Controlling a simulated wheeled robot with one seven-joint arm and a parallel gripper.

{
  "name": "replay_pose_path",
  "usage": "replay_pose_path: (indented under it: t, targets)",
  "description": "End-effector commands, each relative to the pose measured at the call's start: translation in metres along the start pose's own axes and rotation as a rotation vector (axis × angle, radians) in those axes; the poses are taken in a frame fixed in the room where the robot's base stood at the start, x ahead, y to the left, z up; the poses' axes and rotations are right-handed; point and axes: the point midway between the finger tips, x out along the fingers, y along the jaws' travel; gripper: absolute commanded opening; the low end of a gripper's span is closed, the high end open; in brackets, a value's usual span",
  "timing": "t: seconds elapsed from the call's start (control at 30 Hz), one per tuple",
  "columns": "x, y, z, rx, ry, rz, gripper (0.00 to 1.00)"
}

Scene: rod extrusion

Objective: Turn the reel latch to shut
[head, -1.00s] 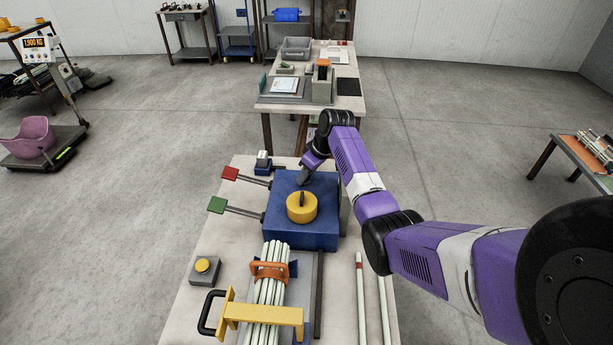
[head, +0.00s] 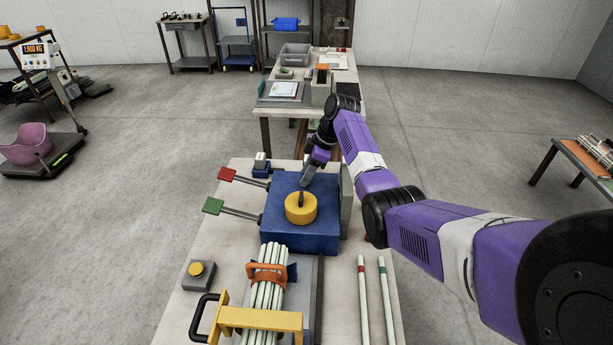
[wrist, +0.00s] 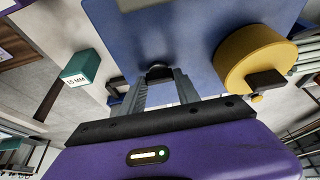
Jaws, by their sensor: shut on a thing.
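A blue box (head: 318,239) stands on the near bench, with a round yellow knob (head: 300,212) bearing a dark raised grip on its top. My gripper (head: 306,183) reaches down to the box's top behind the yellow knob, apart from it. In the wrist view my gripper (wrist: 160,76) is shut on a small dark knob (wrist: 159,70) on the blue surface. The fingers partly hide this dark knob, and its turn angle cannot be told. The yellow knob (wrist: 250,58) shows to the right of the fingers. No label tells which part is the reel latch.
A red-tipped lever (head: 228,174) and a green-tipped lever (head: 213,206) stick out left of the box. Two loose rods lie on the right. A teal block (wrist: 84,67) is near the gripper.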

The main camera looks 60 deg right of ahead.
Motion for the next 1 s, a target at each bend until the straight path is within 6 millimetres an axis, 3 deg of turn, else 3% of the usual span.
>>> replay_pose_path:
  t: [0.37,0.4,0.5,0.83,1.0]
  targets:
    - [0.000,0.000,0.000,-0.006,-0.001,-0.002,0.00]
    - [0.000,0.000,0.000,-0.006,-0.001,-0.002,0.40]
    - [0.000,0.000,0.000,-0.005,-0.001,-0.002,0.60]
    - [-0.001,0.000,0.000,-0.004,-0.001,-0.001,0.60]
    - [-0.017,0.001,0.001,-0.005,0.001,0.002,0.60]
